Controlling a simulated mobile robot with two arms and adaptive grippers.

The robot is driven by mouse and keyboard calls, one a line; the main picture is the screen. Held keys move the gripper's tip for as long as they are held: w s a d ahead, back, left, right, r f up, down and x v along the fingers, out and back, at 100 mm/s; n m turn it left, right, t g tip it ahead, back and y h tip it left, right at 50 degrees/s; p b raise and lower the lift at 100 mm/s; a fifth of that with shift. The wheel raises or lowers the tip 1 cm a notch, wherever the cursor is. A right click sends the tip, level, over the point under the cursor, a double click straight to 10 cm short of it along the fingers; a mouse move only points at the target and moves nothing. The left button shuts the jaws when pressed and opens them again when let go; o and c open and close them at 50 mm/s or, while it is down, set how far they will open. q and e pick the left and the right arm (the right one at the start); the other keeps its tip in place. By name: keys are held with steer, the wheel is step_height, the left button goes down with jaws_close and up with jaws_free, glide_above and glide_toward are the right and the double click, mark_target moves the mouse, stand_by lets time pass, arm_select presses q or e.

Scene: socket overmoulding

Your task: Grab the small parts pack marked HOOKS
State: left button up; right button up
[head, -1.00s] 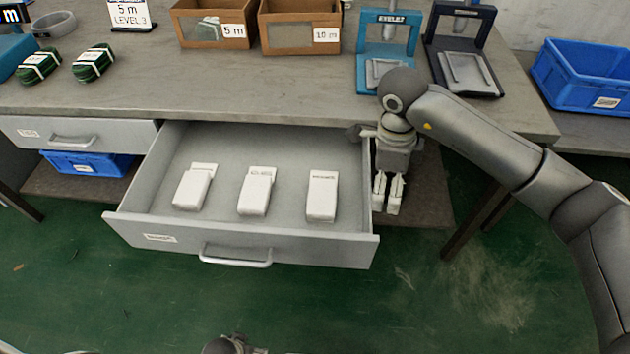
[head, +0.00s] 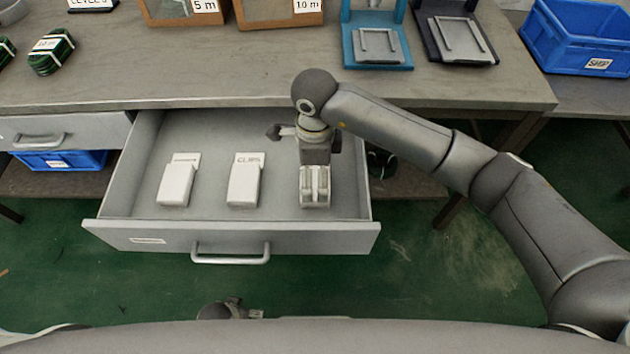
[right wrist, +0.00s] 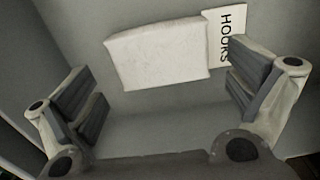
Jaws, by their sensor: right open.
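The white pack marked HOOKS (right wrist: 158,55) lies on the drawer floor in the right wrist view, its black-lettered tag at its right end. My right gripper (head: 314,186) is over the right side of the open drawer and hides most of this pack in the head view. In the right wrist view the right gripper (right wrist: 160,88) is open and empty, with its fingers spread on either side of and nearer than the pack; contact does not show. Part of my left arm shows at the bottom of the head view; its jaws cannot be made out.
The grey drawer (head: 185,234) also holds a pack marked CLIPS (head: 244,184) and another white pack (head: 177,184) further left. Drawer walls stand close to the right gripper. The workbench (head: 200,75) above carries wooden bins and two presses. A blue crate (head: 575,42) is at the right.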

mark_target(315, 182)
steer(key=shift+f, duration=1.5)
steer(key=c, duration=0.7)
